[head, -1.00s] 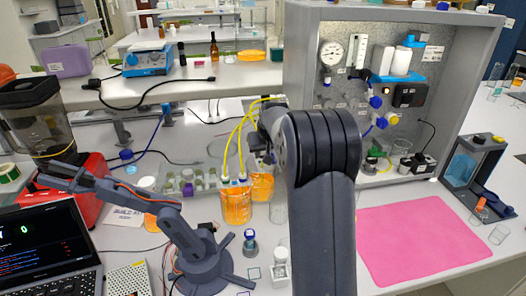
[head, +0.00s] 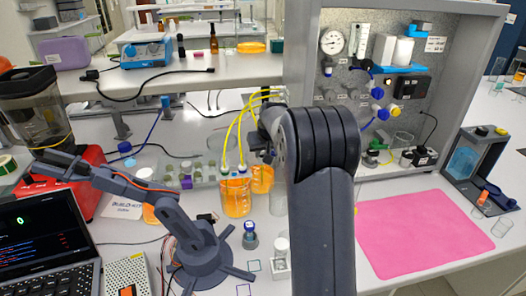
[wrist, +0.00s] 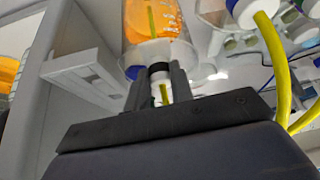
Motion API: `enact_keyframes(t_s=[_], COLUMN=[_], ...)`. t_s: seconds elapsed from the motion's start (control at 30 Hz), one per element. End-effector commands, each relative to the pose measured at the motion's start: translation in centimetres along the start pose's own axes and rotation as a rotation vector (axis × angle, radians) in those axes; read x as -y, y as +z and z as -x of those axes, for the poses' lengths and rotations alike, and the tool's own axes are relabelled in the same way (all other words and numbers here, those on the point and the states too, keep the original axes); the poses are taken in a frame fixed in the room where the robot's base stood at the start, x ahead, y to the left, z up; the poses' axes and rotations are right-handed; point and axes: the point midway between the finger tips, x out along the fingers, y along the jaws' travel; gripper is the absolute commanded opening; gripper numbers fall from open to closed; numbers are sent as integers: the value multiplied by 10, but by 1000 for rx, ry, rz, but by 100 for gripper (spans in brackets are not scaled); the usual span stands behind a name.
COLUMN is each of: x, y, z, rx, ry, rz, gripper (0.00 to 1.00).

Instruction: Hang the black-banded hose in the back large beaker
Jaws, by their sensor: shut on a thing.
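My gripper (wrist: 160,88) is shut on the black-banded hose (wrist: 158,68), whose white end piece and black band show between the fingers in the wrist view. In the head view my gripper (head: 264,150) is partly hidden by my arm. A front beaker of orange liquid (head: 236,203) has two yellow hoses with white-and-blue ends above its rim. A second orange beaker, the back large one (head: 263,180), stands behind it to the right, partly covered. A beaker of orange liquid (wrist: 152,22) shows just beyond the fingers in the wrist view; whether the hose end is inside it I cannot tell.
A rack of small vials (head: 190,174) stands left of the beakers. A small dark robot arm (head: 195,240) stands in front on the left. The grey instrument panel (head: 302,60) rises on the right. The pink mat (head: 425,232) is bare.

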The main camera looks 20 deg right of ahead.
Motion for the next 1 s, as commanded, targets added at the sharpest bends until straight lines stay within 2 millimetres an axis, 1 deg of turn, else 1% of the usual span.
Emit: enact_keyframes(t_s=[0.47,0.5,0.8,1.0], x=[0,0,0,0], y=[2,2,2,2], z=[-3,-3,-3,-3], rx=[0,0,0,0], ry=[0,0,0,0], rz=[0,0,0,0], gripper=[0,23,47,47])
